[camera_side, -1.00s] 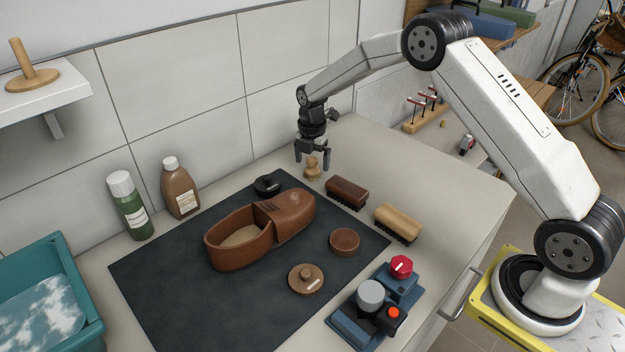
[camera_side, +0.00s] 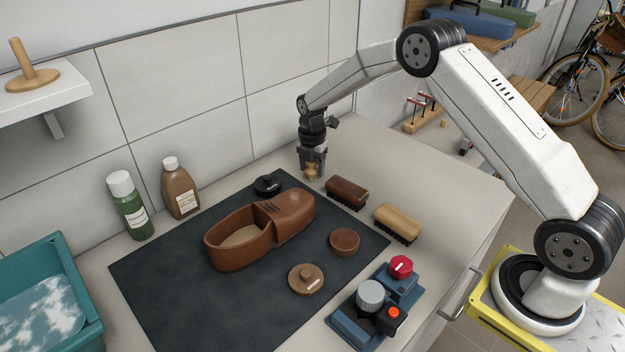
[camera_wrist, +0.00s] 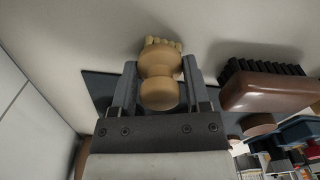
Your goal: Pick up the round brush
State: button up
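The round brush (camera_side: 312,172) is a small pale wooden brush with a rounded knob. It stands on the counter just beyond the dark mat's far right corner. My gripper (camera_side: 313,174) is down around it, pointing downward, with a finger on either side. In the wrist view the brush (camera_wrist: 159,92) sits between the two fingers of my gripper (camera_wrist: 160,78), knob toward the camera and pale bristles at the far end. The fingers lie very close to its sides; whether they press on it cannot be told.
A dark brown brush (camera_side: 346,190) lies close to the right of my gripper, and a light wooden brush (camera_side: 398,222) farther right. A black-knobbed item (camera_side: 267,185), a brown shoe (camera_side: 262,230) and round tins are on the dark mat (camera_side: 190,300). The wall stands behind.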

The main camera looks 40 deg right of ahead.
jog(key=c, duration=0.3)
jog(key=shift+r, duration=0.1)
jog(key=shift+r, duration=0.85)
jog(key=s+a+r, duration=0.1)
jog(key=s+r, duration=1)
jog(key=s, duration=0.3)
jog(key=shift+a, duration=0.25)
